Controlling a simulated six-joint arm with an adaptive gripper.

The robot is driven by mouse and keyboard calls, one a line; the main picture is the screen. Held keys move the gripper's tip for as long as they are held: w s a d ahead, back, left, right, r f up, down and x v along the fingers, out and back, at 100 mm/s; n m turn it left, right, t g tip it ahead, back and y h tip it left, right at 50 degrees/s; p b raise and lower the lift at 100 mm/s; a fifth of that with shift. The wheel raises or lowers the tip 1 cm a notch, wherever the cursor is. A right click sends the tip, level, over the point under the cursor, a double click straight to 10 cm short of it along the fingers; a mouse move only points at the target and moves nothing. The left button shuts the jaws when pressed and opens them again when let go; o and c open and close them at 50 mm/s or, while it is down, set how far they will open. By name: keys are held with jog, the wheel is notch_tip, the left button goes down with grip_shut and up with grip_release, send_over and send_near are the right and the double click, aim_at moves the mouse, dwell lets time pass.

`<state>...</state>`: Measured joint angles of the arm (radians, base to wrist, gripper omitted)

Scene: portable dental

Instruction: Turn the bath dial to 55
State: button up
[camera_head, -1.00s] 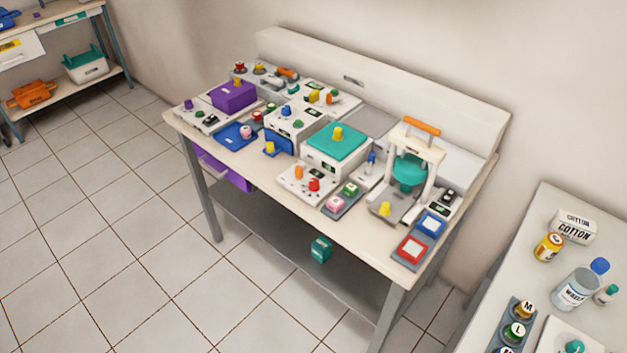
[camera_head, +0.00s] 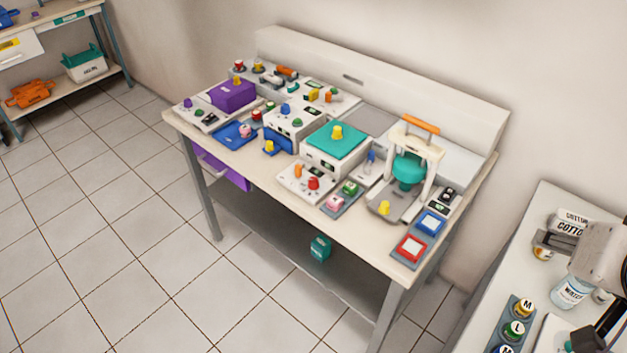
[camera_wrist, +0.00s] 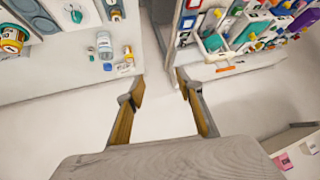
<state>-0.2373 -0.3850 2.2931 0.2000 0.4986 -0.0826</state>
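The workbench (camera_head: 270,185) carries several small devices with coloured knobs. I cannot read which knob is the bath dial or what number any dial shows. A white box with a teal lid (camera_head: 350,139) stands mid-bench with a yellow knob on top. A panel in front of it has an orange knob (camera_head: 298,170) and a red knob (camera_head: 314,183). A purple-lidded box (camera_head: 234,95) stands at the left. My gripper (camera_wrist: 160,84) is open and empty in the wrist view. In the head view it is over the right-hand side table, well away from the workbench devices.
The side table (camera_head: 548,205) holds a cotton pack (camera_head: 572,217), a clear bottle (camera_head: 570,292) and a rack of lettered jars (camera_head: 515,328), close to my arm. A handled frame (camera_head: 420,126) rises at the workbench's right end. Floor between the tables is clear.

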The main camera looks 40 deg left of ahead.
jog(key=w+a+t+y, duration=0.1)
jog(key=w+a, duration=0.5)
jog(key=a, duration=0.3)
jog(key=w+a+f+n+t+y, duration=0.1)
jog(key=w+a, duration=0.4)
jog(key=a, duration=0.3)
jog(key=w+a+t+y, duration=0.1)
jog(key=w+a, duration=0.5)
jog(key=a, duration=0.3)
jog(key=t, duration=0.5)
send_over(313, 182)
jog(key=d, duration=0.2)
notch_tip(313, 182, down, 22)
jog(key=shift+w+d, duration=0.15)
jog(key=shift+t+h, duration=0.6)
jog(key=s+f, duration=0.4)
jog(key=s+a+f, duration=0.1)
jog(key=s+f, duration=0.1)
jog(key=shift+f, duration=0.2)
jog(key=shift+s+f, duration=0.4)
jog(key=shift+s, duration=0.1)
